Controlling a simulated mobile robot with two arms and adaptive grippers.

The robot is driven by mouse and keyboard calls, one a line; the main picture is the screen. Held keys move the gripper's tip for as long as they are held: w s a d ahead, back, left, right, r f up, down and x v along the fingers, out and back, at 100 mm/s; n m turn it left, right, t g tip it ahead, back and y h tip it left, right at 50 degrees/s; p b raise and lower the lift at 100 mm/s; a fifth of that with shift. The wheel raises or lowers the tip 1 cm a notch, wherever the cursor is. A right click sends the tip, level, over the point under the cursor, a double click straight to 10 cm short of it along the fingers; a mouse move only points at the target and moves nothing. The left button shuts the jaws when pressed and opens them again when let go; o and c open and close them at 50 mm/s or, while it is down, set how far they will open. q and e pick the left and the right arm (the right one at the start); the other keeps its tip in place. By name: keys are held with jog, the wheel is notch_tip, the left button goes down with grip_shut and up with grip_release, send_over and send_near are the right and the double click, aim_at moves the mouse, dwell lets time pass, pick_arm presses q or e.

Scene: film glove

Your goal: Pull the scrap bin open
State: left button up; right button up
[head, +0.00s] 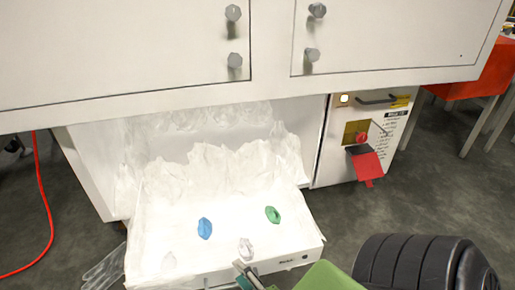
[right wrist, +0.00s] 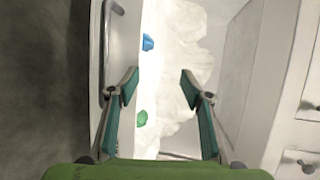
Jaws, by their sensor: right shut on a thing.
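The scrap bin (head: 170,205) is a white pull-out drawer under the white cabinet, lined with crumpled clear film. It stands well out from the cabinet. A blue scrap (head: 205,228), a green scrap (head: 272,214) and pale scraps (head: 246,248) lie in it. My right gripper (head: 246,268) is at the bin's front edge and shut on the bin; the exact contact is hard to see. In the right wrist view, my right gripper's fingers (right wrist: 160,85) stand apart, with the bin's front wall by the left finger. A bar handle (right wrist: 112,45) shows on its front. My left gripper is not in view.
Cabinet doors with round knobs (head: 233,13) hang above the bin. A white machine (head: 350,165) with a red tag stands to the right. A red cable (head: 42,190) runs along the floor at left. Clear film (head: 103,268) lies beside the bin's front left corner.

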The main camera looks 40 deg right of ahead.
jog(key=shift+s+a+f, duration=0.1)
jog(key=shift+s+a, duration=0.1)
jog(key=shift+s, duration=0.4)
jog(key=shift+s+a+f, duration=0.1)
jog(key=shift+s+a, duration=0.05)
jog(key=shift+s, duration=0.4)
jog(key=shift+c, duration=0.3)
jog(key=shift+f+p+v, duration=0.15)
jog(key=shift+p+v, duration=0.2)
jog(key=shift+v, duration=1)
jog(key=shift+f+p+v, duration=0.15)
jog(key=shift+p+v, duration=0.2)
jog(key=shift+v, duration=1)
jog(key=shift+a, duration=0.15)
